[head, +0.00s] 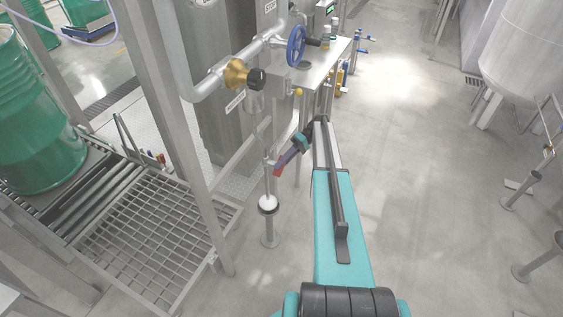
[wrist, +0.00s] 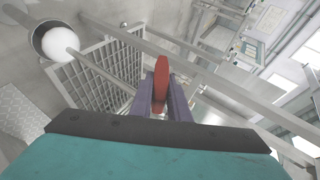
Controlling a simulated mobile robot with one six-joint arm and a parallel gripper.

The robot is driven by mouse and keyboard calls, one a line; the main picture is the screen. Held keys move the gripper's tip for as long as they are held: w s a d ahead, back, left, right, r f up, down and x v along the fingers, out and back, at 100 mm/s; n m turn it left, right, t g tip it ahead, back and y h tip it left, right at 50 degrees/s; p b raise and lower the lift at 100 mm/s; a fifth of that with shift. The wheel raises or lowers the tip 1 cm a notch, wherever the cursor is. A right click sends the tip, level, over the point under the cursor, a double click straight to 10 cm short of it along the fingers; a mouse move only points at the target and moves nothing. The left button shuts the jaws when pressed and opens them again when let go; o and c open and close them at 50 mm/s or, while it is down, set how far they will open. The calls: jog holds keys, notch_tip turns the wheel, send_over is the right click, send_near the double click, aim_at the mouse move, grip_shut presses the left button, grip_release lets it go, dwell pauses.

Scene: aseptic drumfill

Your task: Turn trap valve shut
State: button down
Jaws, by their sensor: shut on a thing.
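The red lever of the trap valve (head: 278,171) shows near the thin vertical pipe, above a white rounded piece (head: 267,203). My gripper (head: 285,160) reaches it from the right and is shut on it. In the wrist view the red lever (wrist: 161,80) stands between the two purple fingers of my gripper (wrist: 161,103), its tip showing past them. The valve body is mostly hidden behind the lever and fingers, and I cannot tell the lever's exact angle to the pipe.
A blue handwheel (head: 296,45) and a brass valve with a black knob (head: 240,75) sit on the pipework above. A steel post (head: 170,130) and a grating (head: 150,238) stand left. A green drum (head: 35,125) is far left.

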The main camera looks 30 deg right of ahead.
dwell(0.4)
jog(key=c, duration=1.7)
grip_release()
jog(key=shift+r, duration=0.2)
